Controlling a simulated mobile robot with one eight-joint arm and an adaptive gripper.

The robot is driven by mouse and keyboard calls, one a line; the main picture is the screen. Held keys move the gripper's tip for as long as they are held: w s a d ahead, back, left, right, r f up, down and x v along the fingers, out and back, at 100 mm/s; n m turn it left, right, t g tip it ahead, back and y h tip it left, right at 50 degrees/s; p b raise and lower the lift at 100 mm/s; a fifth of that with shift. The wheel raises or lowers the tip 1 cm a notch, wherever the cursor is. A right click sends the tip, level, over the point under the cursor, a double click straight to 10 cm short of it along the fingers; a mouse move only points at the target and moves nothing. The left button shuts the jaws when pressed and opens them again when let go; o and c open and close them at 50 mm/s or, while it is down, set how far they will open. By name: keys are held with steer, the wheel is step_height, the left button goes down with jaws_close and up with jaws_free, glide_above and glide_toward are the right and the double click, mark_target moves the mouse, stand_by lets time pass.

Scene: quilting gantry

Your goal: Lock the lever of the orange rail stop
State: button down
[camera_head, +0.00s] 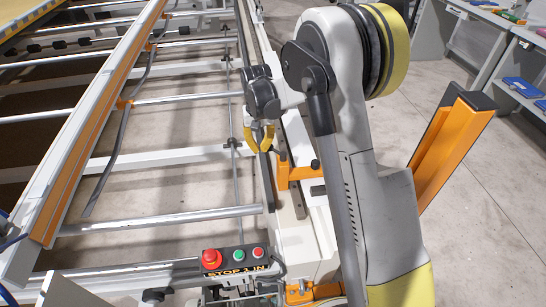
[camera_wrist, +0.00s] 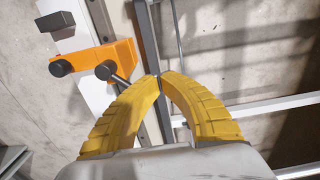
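The orange rail stop (camera_wrist: 88,60) sits on the white rail at the upper left of the wrist view. Two black round knobs show on it; one (camera_wrist: 104,71) has a short grey rod that runs toward my left finger. I cannot tell whether the rod touches the finger. In the head view the stop (camera_head: 284,174) is right of and below my gripper, with a black knob (camera_head: 315,164) on its right. My gripper (camera_wrist: 159,76) has its yellow fingertips together, with nothing seen between them. In the head view my gripper (camera_head: 264,149) hangs over the dark rail beside the stop.
A control box (camera_head: 237,259) with a red stop button and smaller buttons lies at the bottom. Silver cross tubes (camera_head: 165,220) span the frame on the left. An orange post (camera_head: 452,145) stands at the right. Shelves (camera_head: 520,85) with blue items are at upper right.

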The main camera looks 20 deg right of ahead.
steer(key=shift+w+d, duration=0.25)
steer(key=shift+w, duration=0.1)
steer(key=shift+w+d, duration=0.6)
steer(key=shift+d, duration=0.15)
steer(key=shift+w+d, duration=0.45)
steer(key=shift+d, duration=0.1)
steer(key=shift+w+d, duration=0.25)
steer(key=shift+d, duration=0.5)
steer(key=shift+r, duration=0.1)
